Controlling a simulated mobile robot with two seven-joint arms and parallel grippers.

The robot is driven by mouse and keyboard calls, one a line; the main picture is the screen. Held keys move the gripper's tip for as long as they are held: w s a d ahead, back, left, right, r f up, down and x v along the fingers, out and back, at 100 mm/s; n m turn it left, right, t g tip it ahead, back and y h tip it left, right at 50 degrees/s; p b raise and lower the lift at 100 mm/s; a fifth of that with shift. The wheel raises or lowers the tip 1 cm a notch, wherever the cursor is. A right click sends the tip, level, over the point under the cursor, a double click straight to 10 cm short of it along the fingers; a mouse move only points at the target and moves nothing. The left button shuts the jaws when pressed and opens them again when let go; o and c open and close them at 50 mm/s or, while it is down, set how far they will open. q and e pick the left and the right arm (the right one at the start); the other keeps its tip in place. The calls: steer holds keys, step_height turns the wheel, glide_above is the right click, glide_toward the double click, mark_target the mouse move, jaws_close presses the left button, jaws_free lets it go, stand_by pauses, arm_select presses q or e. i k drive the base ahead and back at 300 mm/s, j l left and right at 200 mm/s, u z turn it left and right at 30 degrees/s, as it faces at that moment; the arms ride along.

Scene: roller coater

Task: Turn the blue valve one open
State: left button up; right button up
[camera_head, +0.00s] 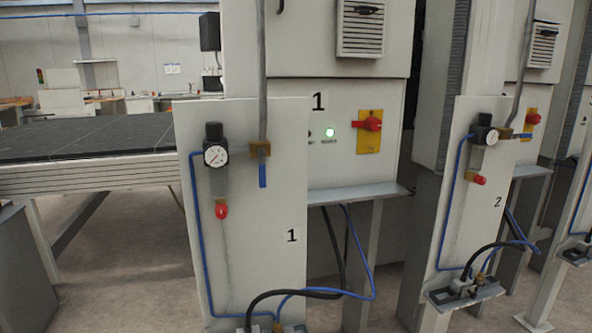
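The blue valve of panel one has a brass body (260,149) near the top right of the front panel marked 1 (270,270). Its blue handle (262,175) hangs straight down below the body, in line with the grey vertical pipe (262,60) that enters from above. A black pressure gauge unit with a white dial (216,156) is to its left and joins it at the side. Nothing touches the handle. Neither of my grippers is in view.
A red-tipped part (221,211) sits below the gauge. A red rotary switch on a yellow plate (368,131) is on the cabinet behind. Panel 2 (465,205) at right has a similar gauge and a valve with its handle roughly sideways (523,135). A dark table (90,138) stands left.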

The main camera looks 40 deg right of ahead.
mark_target(261, 153)
steer(key=z, duration=0.9)
